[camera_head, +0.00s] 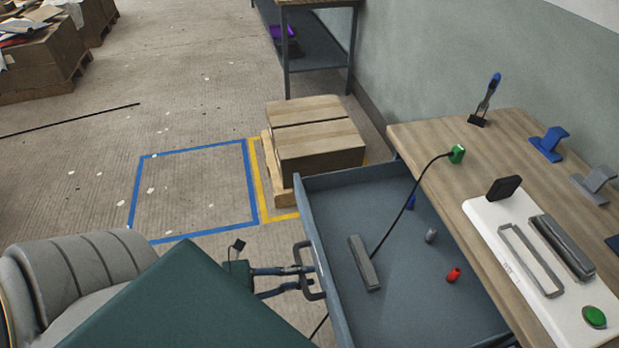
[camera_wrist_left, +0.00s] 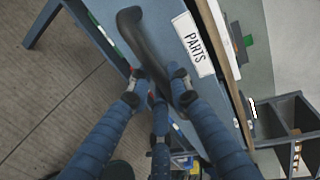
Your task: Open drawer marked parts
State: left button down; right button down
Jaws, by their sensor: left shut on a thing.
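The drawer (camera_head: 345,190) is grey-blue and stands pulled out from under the wooden-topped bench. Its white label reading PARTS (camera_wrist_left: 194,44) is on the drawer front in the left wrist view. The dark bow handle (camera_head: 299,248) is on that front and also shows in the left wrist view (camera_wrist_left: 129,30). My left gripper (camera_head: 303,276) is shut on the handle, with its blue fingers around the lower part of the bar in the left wrist view (camera_wrist_left: 158,86). My right gripper is not in view.
Inside the drawer lie a grey bar-shaped piece (camera_head: 363,262), a red piece (camera_head: 453,275) and small pieces. A black cable runs to a green plug (camera_head: 457,153) on the bench. A carton (camera_head: 318,140) on a pallet stands beyond the drawer.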

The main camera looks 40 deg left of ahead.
pick_arm(q)
jog(key=shift+r, duration=0.1)
jog(key=c, duration=1.7)
grip_release()
jog(key=shift+o, duration=0.2)
jog(key=v, duration=1.2)
jog(key=shift+a, duration=0.1)
